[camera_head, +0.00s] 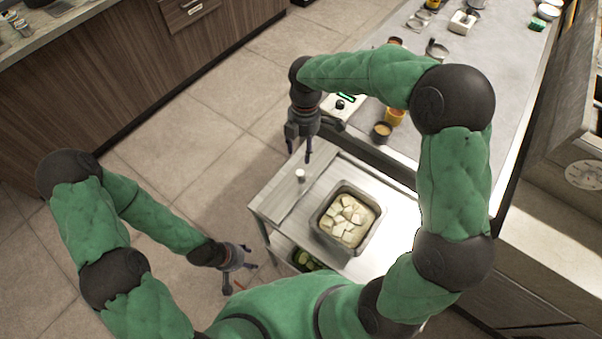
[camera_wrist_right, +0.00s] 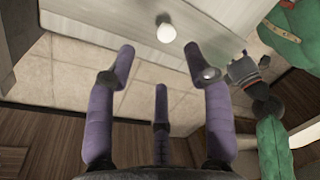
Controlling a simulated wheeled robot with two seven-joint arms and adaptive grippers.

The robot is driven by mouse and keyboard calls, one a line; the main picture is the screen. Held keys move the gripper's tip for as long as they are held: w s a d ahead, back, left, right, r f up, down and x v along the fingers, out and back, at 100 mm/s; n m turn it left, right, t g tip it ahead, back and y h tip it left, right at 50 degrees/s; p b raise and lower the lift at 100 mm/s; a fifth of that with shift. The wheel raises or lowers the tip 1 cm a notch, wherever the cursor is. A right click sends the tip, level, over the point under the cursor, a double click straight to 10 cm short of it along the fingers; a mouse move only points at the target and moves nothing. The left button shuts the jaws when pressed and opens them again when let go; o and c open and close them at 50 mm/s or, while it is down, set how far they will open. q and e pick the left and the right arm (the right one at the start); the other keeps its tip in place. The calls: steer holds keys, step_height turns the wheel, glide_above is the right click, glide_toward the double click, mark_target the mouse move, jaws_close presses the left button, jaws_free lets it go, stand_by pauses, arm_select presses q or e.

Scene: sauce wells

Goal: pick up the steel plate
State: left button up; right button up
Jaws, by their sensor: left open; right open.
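A flat pale panel with a small white knob (camera_head: 300,176) lies at the left end of the cart top; it may be the steel plate (camera_head: 283,199), but I cannot tell its edges clearly. The knob (camera_wrist_right: 165,30) also shows in the right wrist view, beyond the fingers. My right gripper (camera_head: 311,146) is open and empty, above and behind the panel's far edge, apart from the knob. My left gripper (camera_head: 236,272) is open and empty, low beside the cart's left front side. It also shows in the right wrist view (camera_wrist_right: 246,72).
A steel pan (camera_head: 319,222) of pale chunks stands on the cart top (camera_head: 398,222) beside the panel. A lower shelf holds a green-filled container (camera_head: 306,260). A long counter (camera_head: 478,80) with cups and small containers runs behind the cart. The tiled floor at left is clear.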

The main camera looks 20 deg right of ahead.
mark_target(301, 172)
steer(key=f, duration=0.1)
steer(key=f+b, duration=0.1)
steer(key=f, duration=0.1)
steer(key=shift+s+a+f, duration=0.15)
steer(key=shift+s+f, duration=0.05)
steer(key=shift+s+a+f, duration=0.1)
steer(key=shift+s+f, duration=0.15)
steer(key=shift+f, duration=0.25)
steer(key=f, duration=0.1)
steer(key=f+b, duration=0.1)
steer(key=s+f+b, duration=0.1)
steer(key=f, duration=0.1)
steer(key=shift+a, duration=0.3)
steer(key=shift+r, duration=0.1)
jaws_close()
